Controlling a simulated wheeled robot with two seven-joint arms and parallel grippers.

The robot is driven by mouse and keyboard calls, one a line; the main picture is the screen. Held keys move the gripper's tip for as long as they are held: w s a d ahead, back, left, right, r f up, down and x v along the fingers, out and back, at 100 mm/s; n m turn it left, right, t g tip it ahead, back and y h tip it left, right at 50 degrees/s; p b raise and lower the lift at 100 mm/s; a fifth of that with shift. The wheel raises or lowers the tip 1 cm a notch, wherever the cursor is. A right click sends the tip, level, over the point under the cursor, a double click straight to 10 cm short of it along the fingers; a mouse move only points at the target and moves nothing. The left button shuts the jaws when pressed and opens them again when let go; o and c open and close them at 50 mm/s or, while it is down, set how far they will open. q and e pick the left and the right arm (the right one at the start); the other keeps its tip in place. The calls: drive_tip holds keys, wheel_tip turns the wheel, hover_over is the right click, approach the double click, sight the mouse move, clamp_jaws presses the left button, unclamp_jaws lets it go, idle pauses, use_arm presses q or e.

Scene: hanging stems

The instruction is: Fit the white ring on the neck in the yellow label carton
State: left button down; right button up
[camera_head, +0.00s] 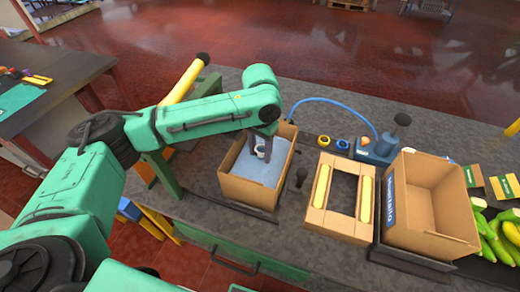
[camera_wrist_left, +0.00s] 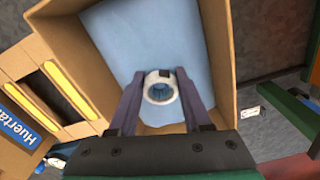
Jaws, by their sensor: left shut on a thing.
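My left gripper (camera_head: 262,150) points down into an open brown carton (camera_head: 240,193) lined with a light blue sheet (camera_head: 258,172). It is shut on the white ring (camera_wrist_left: 161,87), which sits between the fingertips. The ring also shows small in the head view (camera_head: 260,152). Blue shows through the ring's hole, and a small dark piece sits at its upper edge. I cannot tell whether the ring is around a neck or only above the blue sheet. No yellow label shows on this carton's visible sides. My right gripper is not in view.
A yellow ring (camera_head: 323,141) and a blue ring (camera_head: 342,145) lie behind a cardboard frame with yellow strips (camera_head: 340,224). A blue device (camera_head: 377,149) with a hose stands nearby. An open carton with a blue label (camera_head: 430,204) and green fruit (camera_head: 497,240) are at right.

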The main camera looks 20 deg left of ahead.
use_arm(q)
drive_tip(key=shift+f, duration=0.15)
idle(0.5)
unclamp_jaws()
idle(0.6)
drive_tip(key=shift+r+p, duration=1.5)
drive_tip(key=shift+p, duration=0.45)
wheel_tip(320, 180, up, 6)
drive_tip(key=p, duration=0.7)
drive_tip(key=shift+r, duration=0.15)
wheel_tip(320, 180, up, 2)
drive_tip(key=shift+r+p, duration=0.1)
drive_tip(key=shift+p, duration=0.75)
